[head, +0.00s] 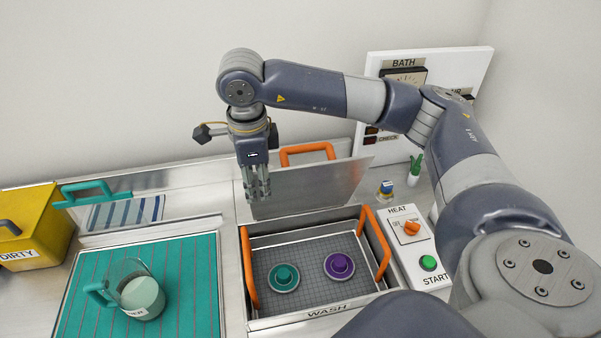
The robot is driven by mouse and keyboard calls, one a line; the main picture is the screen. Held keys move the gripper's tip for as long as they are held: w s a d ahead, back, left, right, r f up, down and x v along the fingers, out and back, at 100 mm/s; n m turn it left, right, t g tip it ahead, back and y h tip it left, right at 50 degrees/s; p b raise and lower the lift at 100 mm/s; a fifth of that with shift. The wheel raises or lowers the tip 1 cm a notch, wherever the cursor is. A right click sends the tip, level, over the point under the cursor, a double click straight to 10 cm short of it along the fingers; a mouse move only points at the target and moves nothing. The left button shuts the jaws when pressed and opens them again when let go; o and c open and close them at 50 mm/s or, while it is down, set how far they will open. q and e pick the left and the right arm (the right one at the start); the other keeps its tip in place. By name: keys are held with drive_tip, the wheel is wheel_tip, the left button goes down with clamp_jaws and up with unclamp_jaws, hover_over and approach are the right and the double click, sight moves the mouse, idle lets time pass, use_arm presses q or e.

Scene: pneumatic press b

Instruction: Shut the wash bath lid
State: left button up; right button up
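The wash bath (322,314) is a steel basin set in the counter, labelled WASH. Its lid (318,184) is a flat steel plate standing open, raised and tilted up behind the basin. An orange handle (307,149) shows at the lid's top edge. My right gripper (258,196) points down in front of the lid's left part, above the back left corner of the basin. Its fingers look close together, with nothing between them. Whether it touches the lid cannot be told. My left gripper is out of view.
Inside the bath, a basket with orange handles (249,268) holds a teal part (284,277) and a purple part (339,265). A heat control box (413,243) stands right. A yellow DIRTY bin (35,225) is far left.

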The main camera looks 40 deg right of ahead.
drive_tip(key=shift+s+a+f, duration=0.1)
drive_tip(key=shift+s, duration=0.05)
drive_tip(key=shift+s+a+f+b, duration=0.25)
drive_tip(key=shift+s+b, duration=0.15)
drive_tip(key=shift+s, duration=0.1)
drive_tip(key=shift+s+a+f+b, duration=0.25)
drive_tip(key=shift+s+b, duration=0.1)
drive_tip(key=shift+s, duration=0.1)
drive_tip(key=shift+s+a+f+b, duration=0.25)
drive_tip(key=shift+s+b, duration=0.15)
drive_tip(key=shift+s, duration=0.1)
drive_tip(key=s+f+b, duration=0.1)
drive_tip(key=s+a+f+b, duration=0.1)
drive_tip(key=shift+s+a+b, duration=0.1)
drive_tip(key=shift+s+b, duration=0.2)
drive_tip(key=shift+s, duration=0.1)
